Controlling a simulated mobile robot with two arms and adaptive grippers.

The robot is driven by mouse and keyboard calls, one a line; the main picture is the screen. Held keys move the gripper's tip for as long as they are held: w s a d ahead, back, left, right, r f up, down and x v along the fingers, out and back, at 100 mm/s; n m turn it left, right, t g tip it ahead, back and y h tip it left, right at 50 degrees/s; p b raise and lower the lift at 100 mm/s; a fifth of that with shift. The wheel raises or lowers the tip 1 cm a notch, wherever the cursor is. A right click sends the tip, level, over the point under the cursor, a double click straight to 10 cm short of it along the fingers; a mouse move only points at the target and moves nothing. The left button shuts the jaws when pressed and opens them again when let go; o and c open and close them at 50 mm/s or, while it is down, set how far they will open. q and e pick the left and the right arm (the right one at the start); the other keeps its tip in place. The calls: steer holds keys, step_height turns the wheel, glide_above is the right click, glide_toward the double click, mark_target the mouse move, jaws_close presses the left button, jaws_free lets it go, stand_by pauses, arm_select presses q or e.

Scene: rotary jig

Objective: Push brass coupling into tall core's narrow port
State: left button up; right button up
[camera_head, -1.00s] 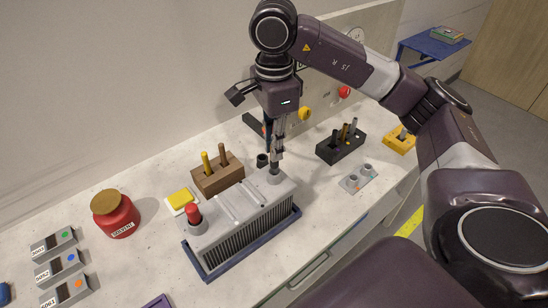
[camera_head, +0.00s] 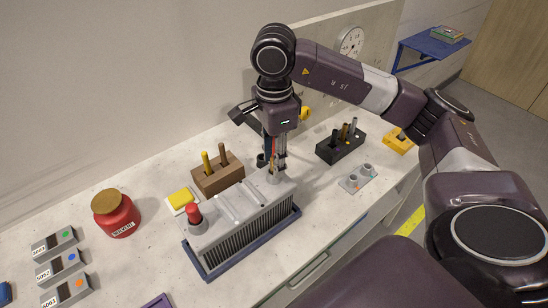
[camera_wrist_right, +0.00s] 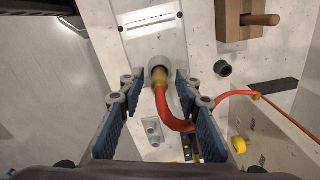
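The grey finned core (camera_head: 245,222) stands in a blue tray (camera_head: 210,271) on the bench. Its right-end port collar (camera_head: 274,178) is below my right gripper (camera_head: 274,162). In the right wrist view the brass coupling (camera_wrist_right: 160,75) sits at the mouth of the pale collar (camera_wrist_right: 168,57), its lower end hidden; I cannot tell how deep it is. A red hose (camera_wrist_right: 166,105) runs from the coupling, curving right. My right gripper's blue-padded fingers (camera_wrist_right: 150,114) are spread on both sides of the hose, apart from it. My left gripper is not in view.
A red cap (camera_head: 194,210) tops the core's left port. A brown block (camera_head: 217,177) with pegs and a dark cup (camera_head: 262,160) stand behind. A black block (camera_head: 340,147) and a grey twin-post fixture (camera_head: 356,178) are right. A red jar (camera_head: 116,215) stands left.

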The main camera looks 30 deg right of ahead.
step_height(320, 180, up, 12)
steer(key=p, duration=0.1)
steer(key=shift+r, duration=0.2)
stand_by(0.5)
stand_by(0.5)
